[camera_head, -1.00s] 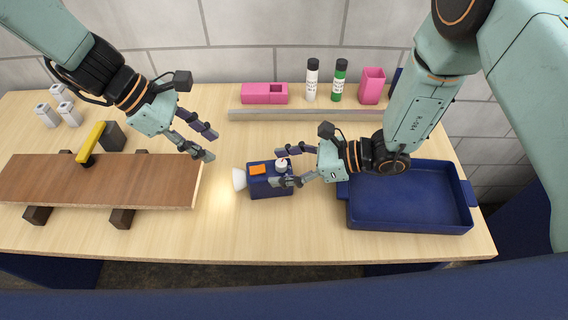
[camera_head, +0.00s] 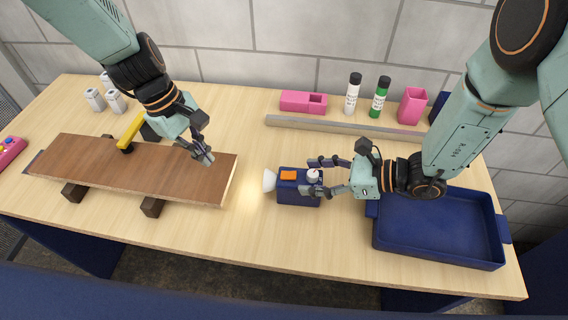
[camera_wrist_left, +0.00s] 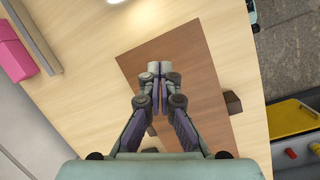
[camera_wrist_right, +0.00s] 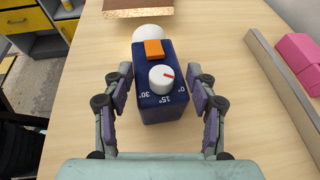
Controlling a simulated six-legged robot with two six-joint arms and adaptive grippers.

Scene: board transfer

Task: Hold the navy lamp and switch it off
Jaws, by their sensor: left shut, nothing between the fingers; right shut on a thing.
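The navy lamp (camera_head: 300,199) stands on the table. It is a box with an orange switch (camera_head: 288,175), a white knob (camera_head: 313,175) and a white bulb (camera_head: 270,180) at its left end; a warm glow lies on the table beside the bulb. In the right wrist view the lamp (camera_wrist_right: 163,112) sits between my right fingers, its knob (camera_wrist_right: 161,79) marked in degrees. My right gripper (camera_head: 310,178) is shut on the lamp from the right. My left gripper (camera_head: 207,157) is shut and empty above the brown board, left of the lamp.
The brown board (camera_head: 130,168) rests on dark blocks at left, with a yellow-handled tool (camera_head: 131,130) behind. A blue tray (camera_head: 440,255) is at right. A grey bar (camera_head: 340,130), two bottles and pink containers (camera_head: 303,101) stand at the back. Table in front of the lamp is clear.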

